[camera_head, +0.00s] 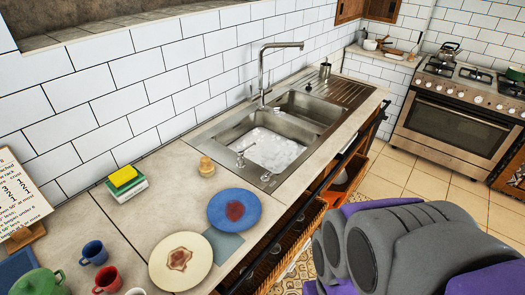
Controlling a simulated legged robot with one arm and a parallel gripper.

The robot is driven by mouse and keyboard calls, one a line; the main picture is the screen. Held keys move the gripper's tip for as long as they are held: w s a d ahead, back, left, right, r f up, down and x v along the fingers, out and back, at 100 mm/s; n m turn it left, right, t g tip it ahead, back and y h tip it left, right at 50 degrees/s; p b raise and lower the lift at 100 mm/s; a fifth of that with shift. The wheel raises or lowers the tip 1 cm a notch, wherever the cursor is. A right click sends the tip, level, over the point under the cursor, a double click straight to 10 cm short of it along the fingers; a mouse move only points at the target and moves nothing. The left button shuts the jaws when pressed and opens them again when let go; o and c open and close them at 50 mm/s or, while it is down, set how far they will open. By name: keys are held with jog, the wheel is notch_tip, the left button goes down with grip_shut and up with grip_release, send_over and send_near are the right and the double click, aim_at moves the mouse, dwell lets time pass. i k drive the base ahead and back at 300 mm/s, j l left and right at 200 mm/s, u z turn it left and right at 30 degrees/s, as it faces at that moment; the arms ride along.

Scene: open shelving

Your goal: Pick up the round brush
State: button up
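A small, round, pale wooden thing that looks like the round brush (206,166) stands on the counter (130,225). It is just left of the near sink basin and behind the blue plate, apart from both. Its bristles are too small to make out. Grey and purple parts of my own arm fill the lower right of the view, in front of the counter. My gripper's fingers do not show, and nothing touches the brush.
A blue stained plate (222,216) and a cream stained plate (166,278) lie nearest the brush. A yellow-and-green sponge stack (125,182), mugs (93,252) and a green teapot (40,283) stand left. The sink (228,132) holds foamy water. Bare counter lies left of the brush.

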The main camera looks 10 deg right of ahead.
aim_at(206, 169)
jog(key=k+l+u, duration=0.25)
jog(key=k+l, duration=0.2)
jog(key=l, duration=0.3)
jog(key=k+l+u, duration=0.25)
jog(key=k+l, duration=0.3)
jog(key=i+u, duration=0.25)
jog(key=i, duration=0.25)
jog(key=i+u, duration=0.25)
jog(key=i, duration=0.2)
jog(key=i+l+u, duration=0.25)
jog(key=i, duration=0.25)
jog(key=i+l+u, duration=0.25)
jog(key=i, duration=0.2)
jog(key=j, duration=0.1)
